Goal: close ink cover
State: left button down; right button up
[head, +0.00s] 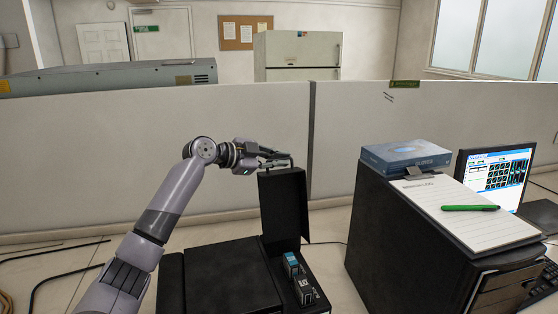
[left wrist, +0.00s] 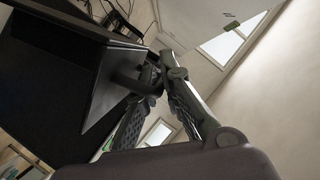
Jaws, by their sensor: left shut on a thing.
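The ink cover (head: 284,205) is a black panel standing upright, open, on the black printer (head: 225,275). Ink bottles (head: 297,278) show uncovered in the bay at its foot. My left gripper (head: 276,163) is at the top edge of the cover and shut on it. In the left wrist view the gripper's fingers (left wrist: 160,70) close together at the dark cover's edge, and the exact contact is partly hidden. My right gripper shows in neither view.
A black cabinet (head: 385,230) stands right of the printer, bearing a blue glove box (head: 406,155), a clipboard (head: 470,222) and a green pen (head: 470,208). A low partition (head: 120,150) runs behind. Cables lie on the floor at left.

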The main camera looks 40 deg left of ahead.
pick_arm(q)
jog(key=shift+s+d+f+b, duration=0.1)
jog(key=shift+s+d+b, duration=0.1)
jog(key=shift+b, duration=0.2)
jog(key=s+d+f+m+t+y+b, duration=0.1)
jog(key=s+d+m+b, duration=0.4)
jog(key=d+b, duration=0.7)
jog(key=shift+s+f+m+t, duration=0.3)
jog(key=shift+s+f+t, duration=0.4)
jog(key=shift+s, duration=0.7)
jog(key=shift+r, duration=0.15)
jog(key=c, duration=2)
grip_release()
jog(key=shift+a, duration=0.1)
jog(key=shift+s, duration=0.1)
